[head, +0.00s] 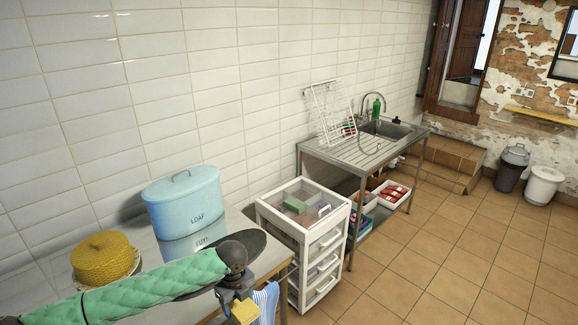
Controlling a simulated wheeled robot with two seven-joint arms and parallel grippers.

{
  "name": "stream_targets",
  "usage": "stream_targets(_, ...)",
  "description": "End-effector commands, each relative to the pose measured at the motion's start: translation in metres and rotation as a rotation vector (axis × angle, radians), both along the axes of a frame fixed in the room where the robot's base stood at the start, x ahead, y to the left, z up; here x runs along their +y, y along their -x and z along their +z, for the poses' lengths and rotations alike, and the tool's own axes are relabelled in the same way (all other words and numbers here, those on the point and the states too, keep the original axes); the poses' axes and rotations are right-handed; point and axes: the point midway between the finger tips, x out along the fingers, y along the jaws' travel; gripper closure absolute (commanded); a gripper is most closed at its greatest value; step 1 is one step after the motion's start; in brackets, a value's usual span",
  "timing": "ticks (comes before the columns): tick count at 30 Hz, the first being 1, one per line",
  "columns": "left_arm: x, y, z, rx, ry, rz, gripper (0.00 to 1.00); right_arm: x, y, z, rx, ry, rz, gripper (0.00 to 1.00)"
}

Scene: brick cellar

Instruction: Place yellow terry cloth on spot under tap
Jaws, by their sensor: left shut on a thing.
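My left gripper (244,308) is low in the picture, by the near end of the worktop, and is shut on a small yellow piece that looks like the yellow terry cloth (245,314). Only a little of the cloth shows; the picture's lower edge cuts close to it. The tap (374,98) is a curved metal spout over the sink basin (385,128), far off to the right against the tiled wall. The spot under the tap is too small to make out. My right gripper is out of view.
A blue loaf bin (184,200) and a yellow woven dome (103,260) stand on the worktop. A striped cloth (266,300) hangs by its edge. A white drawer unit (322,238) stands before the sink. A dish rack (330,112) leans by it. The tiled floor (450,250) is open to the right.

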Motion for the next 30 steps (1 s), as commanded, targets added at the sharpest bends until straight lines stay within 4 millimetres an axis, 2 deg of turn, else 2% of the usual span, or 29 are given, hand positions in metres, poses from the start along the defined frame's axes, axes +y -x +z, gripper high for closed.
stream_targets(1,0.000,0.000,-0.010,0.000,0.000,0.000,0.55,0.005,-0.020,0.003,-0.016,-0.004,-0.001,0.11)
stream_targets(3,0.000,0.000,-0.020,0.000,0.000,0.000,0.55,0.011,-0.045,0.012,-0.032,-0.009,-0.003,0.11)
stream_targets(9,0.000,0.000,-0.057,0.000,0.000,0.000,0.55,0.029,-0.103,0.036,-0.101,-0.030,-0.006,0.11)
stream_targets(14,0.000,0.000,-0.086,0.000,0.000,0.000,0.55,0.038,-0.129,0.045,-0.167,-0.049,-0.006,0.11)
stream_targets(17,0.000,0.000,-0.104,0.000,0.000,0.000,0.55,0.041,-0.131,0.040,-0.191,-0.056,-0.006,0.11)
stream_targets(21,0.000,0.000,-0.123,0.000,0.000,0.000,0.55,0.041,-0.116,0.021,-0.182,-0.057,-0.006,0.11)
stream_targets(25,0.000,0.000,-0.134,0.000,0.000,0.000,0.55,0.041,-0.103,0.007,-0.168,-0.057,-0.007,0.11)
stream_targets(30,0.000,0.000,-0.139,0.000,0.000,0.000,0.55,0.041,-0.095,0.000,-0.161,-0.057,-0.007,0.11)
